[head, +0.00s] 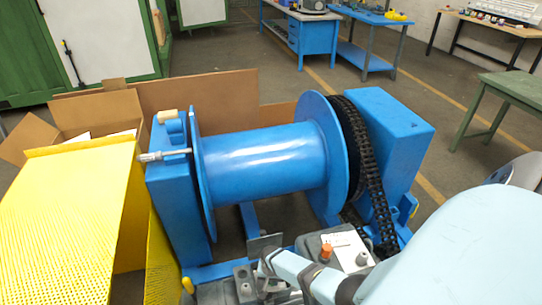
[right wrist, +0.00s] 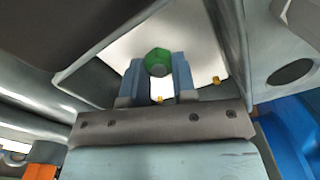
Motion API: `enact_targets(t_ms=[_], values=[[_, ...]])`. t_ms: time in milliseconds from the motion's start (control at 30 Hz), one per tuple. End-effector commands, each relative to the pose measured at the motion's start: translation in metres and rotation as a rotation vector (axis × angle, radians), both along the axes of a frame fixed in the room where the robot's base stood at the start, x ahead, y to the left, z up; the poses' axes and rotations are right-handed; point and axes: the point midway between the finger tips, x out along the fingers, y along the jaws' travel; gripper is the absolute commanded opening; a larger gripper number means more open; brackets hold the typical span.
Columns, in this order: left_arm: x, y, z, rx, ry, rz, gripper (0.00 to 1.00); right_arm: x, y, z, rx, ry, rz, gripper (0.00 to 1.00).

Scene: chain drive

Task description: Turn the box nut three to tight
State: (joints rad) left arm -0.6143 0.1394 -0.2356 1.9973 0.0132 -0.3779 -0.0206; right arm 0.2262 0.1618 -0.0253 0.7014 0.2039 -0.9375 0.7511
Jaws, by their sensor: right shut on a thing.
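In the right wrist view, a green hexagonal nut (right wrist: 158,62) sits between the two blue fingers of my right gripper (right wrist: 159,72), which is shut on it. No number shows on the nut. In the head view, my right gripper (head: 264,262) reaches in from the right, low beside a grey box (head: 344,240) with a white label and an orange cap. The nut cannot be made out there. My left gripper is not in view.
A blue winch drum (head: 265,165) stands behind the grey box, with a black chain (head: 368,160) at its right. A yellow perforated guard (head: 70,225) and an open cardboard box (head: 95,115) are at left. Blue workbenches (head: 300,38) stand farther back.

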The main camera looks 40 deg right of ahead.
Motion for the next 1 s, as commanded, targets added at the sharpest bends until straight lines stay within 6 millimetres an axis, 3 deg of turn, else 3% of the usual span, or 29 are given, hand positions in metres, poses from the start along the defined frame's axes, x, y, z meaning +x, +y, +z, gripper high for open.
enact_targets(t_ms=[1000], values=[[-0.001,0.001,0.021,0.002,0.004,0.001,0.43,-0.003,-0.002,0.002,-0.001,-0.001,-0.901,0.02]])
